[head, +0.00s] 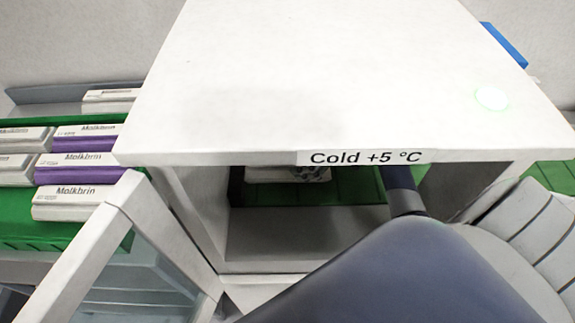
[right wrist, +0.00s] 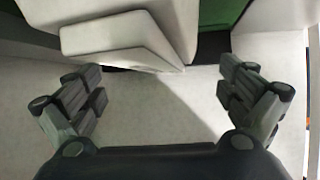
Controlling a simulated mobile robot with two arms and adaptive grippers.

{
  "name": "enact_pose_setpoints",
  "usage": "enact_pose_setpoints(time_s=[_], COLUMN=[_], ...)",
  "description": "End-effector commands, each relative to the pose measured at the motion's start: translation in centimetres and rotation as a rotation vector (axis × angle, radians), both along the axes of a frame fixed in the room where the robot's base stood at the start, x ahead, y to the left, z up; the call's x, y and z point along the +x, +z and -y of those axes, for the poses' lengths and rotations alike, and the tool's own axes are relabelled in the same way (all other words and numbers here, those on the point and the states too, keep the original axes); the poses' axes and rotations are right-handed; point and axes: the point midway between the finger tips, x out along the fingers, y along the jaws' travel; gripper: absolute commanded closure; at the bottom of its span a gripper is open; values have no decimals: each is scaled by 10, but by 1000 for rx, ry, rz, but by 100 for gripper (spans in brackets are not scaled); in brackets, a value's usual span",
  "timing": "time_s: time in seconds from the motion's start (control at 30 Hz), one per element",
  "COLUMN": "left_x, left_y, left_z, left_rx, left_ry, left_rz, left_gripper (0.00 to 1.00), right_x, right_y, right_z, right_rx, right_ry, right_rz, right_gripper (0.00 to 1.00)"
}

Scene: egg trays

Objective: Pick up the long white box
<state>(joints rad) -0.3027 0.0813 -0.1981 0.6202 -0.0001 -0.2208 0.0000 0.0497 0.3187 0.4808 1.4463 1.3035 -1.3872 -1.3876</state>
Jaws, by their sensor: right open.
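A white angular block (right wrist: 125,35), possibly the long white box, shows at the top of the right wrist view; I cannot tell its full length. My right gripper (right wrist: 163,85) is open and empty, its two dark fingers spread on either side below the block. The block lies just beyond the fingertips and I see no contact. In the head view my right arm reaches into the white cabinet labelled "Cold +5 °C" (head: 230,75), and its gripper is hidden there. A white item (head: 288,174) shows partly under the cabinet's top edge. My left gripper is not in view.
An open framed glass door (head: 160,245) stands at the cabinet's left. Green shelving (head: 35,228) at the left bears several white and purple "Melkbrin" boxes (head: 75,203). The cabinet's side walls and top edge border the opening. Pale floor inside it (head: 290,225) is clear.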

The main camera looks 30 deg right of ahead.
Motion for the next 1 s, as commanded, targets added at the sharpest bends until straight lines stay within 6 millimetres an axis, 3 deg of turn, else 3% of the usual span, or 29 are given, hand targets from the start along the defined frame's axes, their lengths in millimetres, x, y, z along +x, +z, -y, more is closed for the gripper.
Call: enact_pose_setpoints(time_s=[0.2,0.47,0.77,1.0], left_x=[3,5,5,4], left_y=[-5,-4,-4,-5], left_z=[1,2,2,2], left_rx=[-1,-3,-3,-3], left_ry=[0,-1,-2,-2], left_rz=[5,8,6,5], left_gripper=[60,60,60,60], right_x=[16,17,16,17], right_y=[-13,-13,-13,-11], right_z=[-15,-16,-17,-17], right_rx=[-1,-2,-1,1], right_ry=[-2,-2,-1,-1], right_rz=[-1,-1,-2,2], right_gripper=[3,5,73,76])
